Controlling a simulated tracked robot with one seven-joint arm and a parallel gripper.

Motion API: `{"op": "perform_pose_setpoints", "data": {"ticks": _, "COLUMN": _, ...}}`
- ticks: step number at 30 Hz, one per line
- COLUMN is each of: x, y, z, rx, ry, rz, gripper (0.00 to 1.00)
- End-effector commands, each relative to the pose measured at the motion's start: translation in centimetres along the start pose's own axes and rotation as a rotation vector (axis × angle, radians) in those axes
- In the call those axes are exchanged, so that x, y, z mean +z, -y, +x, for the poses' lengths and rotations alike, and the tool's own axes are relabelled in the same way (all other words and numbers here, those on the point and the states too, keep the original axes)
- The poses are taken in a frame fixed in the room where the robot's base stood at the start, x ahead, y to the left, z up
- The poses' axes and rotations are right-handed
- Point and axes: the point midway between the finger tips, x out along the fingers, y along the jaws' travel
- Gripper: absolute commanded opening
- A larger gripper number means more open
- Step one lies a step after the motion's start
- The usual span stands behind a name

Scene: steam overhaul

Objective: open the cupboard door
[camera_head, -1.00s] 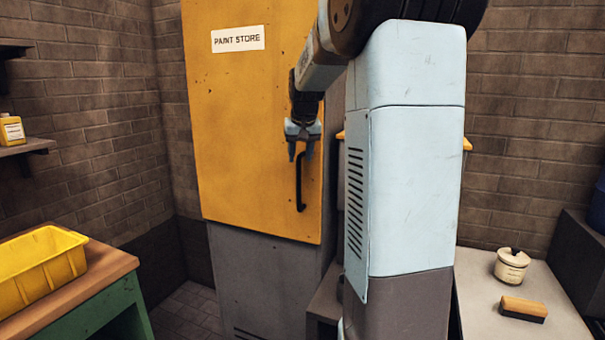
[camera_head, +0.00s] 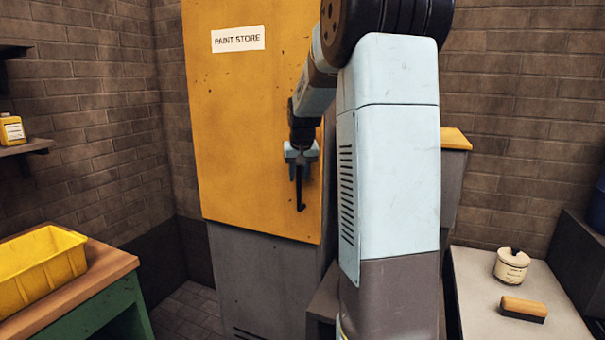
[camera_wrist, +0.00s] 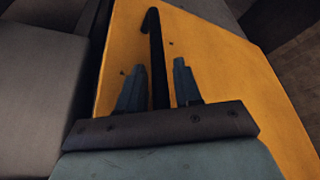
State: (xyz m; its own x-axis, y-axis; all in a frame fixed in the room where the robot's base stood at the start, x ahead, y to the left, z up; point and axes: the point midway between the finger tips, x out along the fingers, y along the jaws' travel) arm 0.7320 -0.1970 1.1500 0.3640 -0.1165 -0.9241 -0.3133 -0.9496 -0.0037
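The cupboard has a tall yellow door (camera_head: 250,130), and it looks closed. A white "PAINT STORE" label (camera_head: 238,38) is near its top. A black vertical bar handle (camera_head: 300,199) is near the door's right edge; its upper part is hidden by my gripper (camera_head: 299,176). In the wrist view my gripper (camera_wrist: 158,66) is open, its two fingers apart.
A yellow bin (camera_head: 40,268) stands on a green bench with a wooden top (camera_head: 105,262) at left. A shelf (camera_head: 25,147) with a yellow bottle is on the left wall. At right, a pale bench (camera_head: 480,290) holds a white pot (camera_head: 511,266) and a brush (camera_head: 523,309).

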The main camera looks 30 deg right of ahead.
Motion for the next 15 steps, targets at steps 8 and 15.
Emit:
{"op": "perform_pose_setpoints", "data": {"ticks": 8, "x": -0.01, "y": -0.01, "z": -0.02, "rx": 0.000, "ry": 0.000, "rz": 0.000, "gripper": 0.07}}
{"op": "perform_pose_setpoints", "data": {"ticks": 15, "x": -0.02, "y": -0.01, "z": -0.03, "rx": 0.000, "ry": -0.001, "rz": 0.000, "gripper": 0.00}}
